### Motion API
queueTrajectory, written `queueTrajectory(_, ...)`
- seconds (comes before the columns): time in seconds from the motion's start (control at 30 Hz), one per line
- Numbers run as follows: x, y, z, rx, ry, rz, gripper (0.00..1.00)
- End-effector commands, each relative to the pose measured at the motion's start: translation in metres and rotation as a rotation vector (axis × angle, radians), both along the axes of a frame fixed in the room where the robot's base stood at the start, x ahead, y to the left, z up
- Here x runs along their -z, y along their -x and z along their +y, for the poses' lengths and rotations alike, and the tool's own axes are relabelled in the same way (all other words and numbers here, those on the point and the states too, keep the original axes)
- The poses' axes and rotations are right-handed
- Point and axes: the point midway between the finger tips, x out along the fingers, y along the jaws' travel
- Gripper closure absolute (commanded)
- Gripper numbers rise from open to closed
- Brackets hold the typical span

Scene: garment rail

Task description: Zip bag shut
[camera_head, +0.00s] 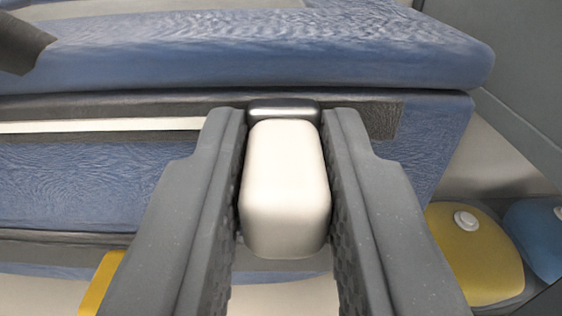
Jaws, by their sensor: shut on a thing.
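A blue textured bag (80,185) fills most of the view. A dark zip band (378,118) runs across it below its overhanging upper part. A thin cream strip (110,125) lies along the band from the left edge up to my left finger. A metal slider (284,110) sits on the band towards its right end, with a cream pull tab (285,185) reaching towards me. My gripper (286,130) is shut on the pull tab, one grey finger on each side. The fingers hide part of the band. To the right of the slider the band shows no cream strip.
A yellow rounded object with a white knob (482,262) and a similar blue one (540,235) lie at lower right. A yellow edge (100,285) shows at lower left. A dark bar (20,45) juts in at upper left. A grey panel (515,75) stands at right.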

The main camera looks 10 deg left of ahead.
Motion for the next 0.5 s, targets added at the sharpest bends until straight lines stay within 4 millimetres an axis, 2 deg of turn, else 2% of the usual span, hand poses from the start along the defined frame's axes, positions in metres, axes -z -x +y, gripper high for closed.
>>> queueTrajectory(0.27,0.001,-0.0005,0.0002,-0.003,0.0,0.0,1.0)
queueTrajectory(0.3,0.0012,-0.0004,0.0002,-0.003,0.0,0.001,0.75)
queueTrajectory(0.37,0.001,-0.0005,0.0003,-0.003,0.0,0.0,0.6)
queueTrajectory(0.5,0.0011,-0.0006,0.0008,-0.004,0.0,0.001,0.6)
